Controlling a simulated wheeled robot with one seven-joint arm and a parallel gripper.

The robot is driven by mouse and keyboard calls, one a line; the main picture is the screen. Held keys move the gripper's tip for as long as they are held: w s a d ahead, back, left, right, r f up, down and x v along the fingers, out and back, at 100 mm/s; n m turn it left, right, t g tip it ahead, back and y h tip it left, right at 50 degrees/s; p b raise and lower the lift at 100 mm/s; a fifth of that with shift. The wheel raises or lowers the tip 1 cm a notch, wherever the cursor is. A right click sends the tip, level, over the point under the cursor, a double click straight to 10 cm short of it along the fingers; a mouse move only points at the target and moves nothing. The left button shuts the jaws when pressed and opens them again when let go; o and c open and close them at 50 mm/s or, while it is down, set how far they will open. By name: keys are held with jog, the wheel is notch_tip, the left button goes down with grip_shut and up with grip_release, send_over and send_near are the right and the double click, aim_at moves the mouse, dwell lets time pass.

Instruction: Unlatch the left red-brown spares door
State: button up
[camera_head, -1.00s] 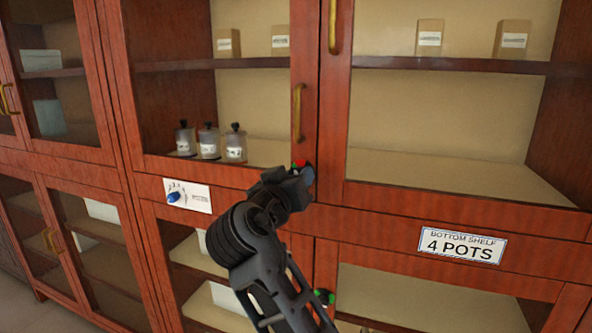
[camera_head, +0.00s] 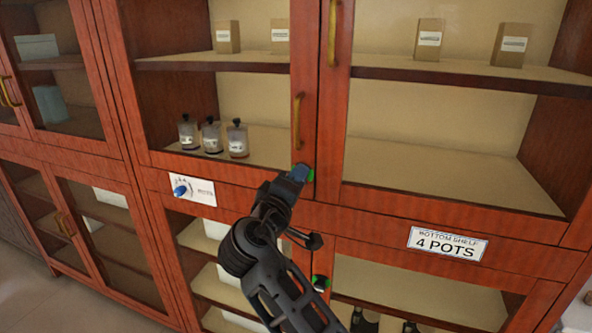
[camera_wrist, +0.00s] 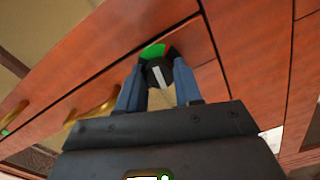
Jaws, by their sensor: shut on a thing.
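The red-brown upper left door (camera_head: 222,172) has a glass pane and a brass handle (camera_head: 297,122), and looks closed. A round dark latch knob (camera_wrist: 157,74) with a white mark shows in the wrist view, with green and a little red behind it. My gripper (camera_wrist: 158,88) has its two blue-grey fingers on either side of this knob and is shut on it. In the head view my gripper (camera_head: 300,173) is at the door's lower right corner, hiding most of the knob; green shows beside the fingertips.
Several small pots (camera_head: 211,137) stand inside behind the left pane. A white dial card (camera_head: 192,189) and a "BOTTOM SHELF 4 POTS" sign (camera_head: 447,244) are on the frame.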

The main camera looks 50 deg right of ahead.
jog(key=shift+n+p, duration=0.85)
jog(key=shift+n, duration=0.25)
jog(key=o, duration=1)
jog(key=shift+o, duration=0.2)
jog(key=shift+a, duration=0.1)
jog(key=b+v, duration=0.1)
jog(key=v, duration=0.6)
jog(key=shift+s+a+b, duration=0.15)
jog(key=shift+a+b, duration=0.15)
jog(key=shift+b, duration=0.1)
